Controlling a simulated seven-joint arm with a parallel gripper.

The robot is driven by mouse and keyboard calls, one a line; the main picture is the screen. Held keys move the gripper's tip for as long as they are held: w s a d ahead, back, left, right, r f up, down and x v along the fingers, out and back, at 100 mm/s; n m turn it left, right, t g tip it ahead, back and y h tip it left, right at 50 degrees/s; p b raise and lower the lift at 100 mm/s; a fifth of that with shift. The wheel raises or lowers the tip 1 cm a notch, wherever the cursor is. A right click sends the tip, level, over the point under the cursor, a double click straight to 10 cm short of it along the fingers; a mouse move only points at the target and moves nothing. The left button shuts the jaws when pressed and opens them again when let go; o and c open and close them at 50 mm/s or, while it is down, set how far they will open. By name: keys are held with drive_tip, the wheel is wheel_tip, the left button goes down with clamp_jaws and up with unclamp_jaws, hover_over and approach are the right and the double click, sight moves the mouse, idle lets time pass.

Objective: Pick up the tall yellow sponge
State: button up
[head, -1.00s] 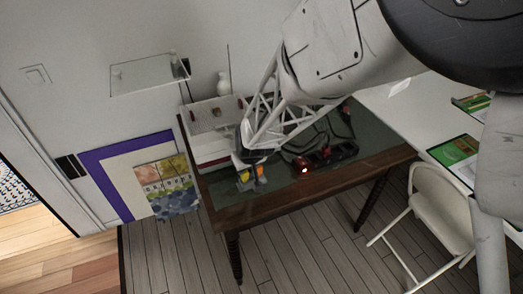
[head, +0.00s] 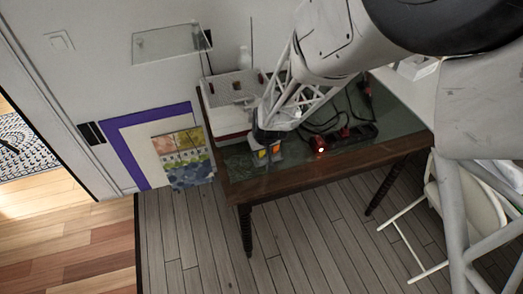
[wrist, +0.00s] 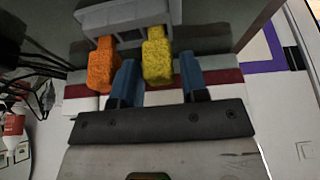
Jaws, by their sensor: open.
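The yellow sponge (wrist: 157,58) stands out of a light grey holder (wrist: 118,16) in the wrist view, beside an orange sponge (wrist: 101,68) on its left. In the head view the yellow sponge (head: 262,154) is a small patch on the table, just below my gripper's end. My gripper (wrist: 159,76) is open. Its two blue fingers point toward the holder, one on each side of the yellow sponge's near end in the picture. The left finger lies between the yellow and orange sponges. I cannot tell whether either finger touches a sponge.
The holder stands near the front edge of a dark wooden table (head: 310,172) with a green top. A white and red box (head: 228,112) stands behind it. A red-lit device (head: 319,145) and black cables lie to the right. A white chair (head: 465,205) is at the right.

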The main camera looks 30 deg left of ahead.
idle(0.5)
drive_tip(key=c, duration=0.7)
drive_tip(key=shift+o, duration=0.2)
drive_tip(key=shift+r, duration=0.1)
drive_tip(key=shift+r, duration=0.7)
wheel_tip(320, 180, up, 2)
drive_tip(key=shift+r, duration=0.15)
drive_tip(key=s+d+r, duration=0.1)
drive_tip(key=s+d, duration=0.9)
drive_tip(key=s, duration=0.2)
drive_tip(key=shift+d, duration=0.3)
drive_tip(key=shift+w+r, duration=0.1)
drive_tip(key=shift+w, duration=0.1)
